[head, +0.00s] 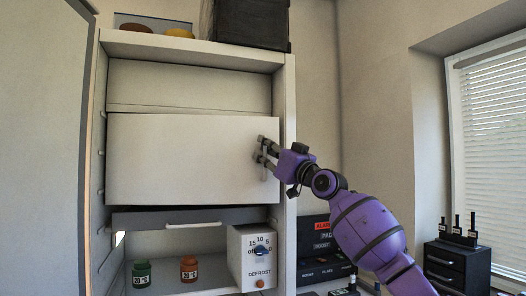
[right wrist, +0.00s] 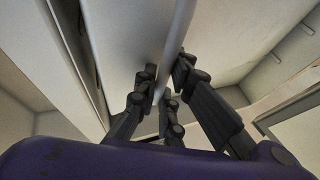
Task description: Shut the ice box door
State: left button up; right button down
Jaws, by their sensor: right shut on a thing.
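The ice box door (head: 185,160) is a wide white panel across the upper part of the open cabinet. Its lower edge stands out over a dark gap, so it does not look fully flush; how far it is open I cannot tell. My right gripper (head: 262,152) is at the door's right end, its fingers closed around an upright pale handle bar (head: 264,165). In the right wrist view the bar (right wrist: 178,45) runs between the dark fingers (right wrist: 165,90). My left gripper is not in view.
A large grey door (head: 40,150) stands open at left. Below are a grey strip with a white handle (head: 193,225), a defrost box (head: 250,262), a green jar (head: 141,274) and an orange jar (head: 189,269). A black box (head: 250,25) sits on top. A dark cabinet (head: 458,268) stands at right.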

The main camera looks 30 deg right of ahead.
jog(key=shift+w+d+f, duration=0.1)
jog(key=shift+f, duration=0.25)
jog(key=c, duration=2.2)
grip_release()
jog(key=shift+o, duration=0.2)
jog(key=shift+d, duration=0.25)
jog(key=shift+r, duration=0.1)
jog(key=shift+a, duration=0.1)
jog(key=shift+s, duration=0.25)
jog(key=v, duration=1.1)
jog(key=shift+s, duration=0.25)
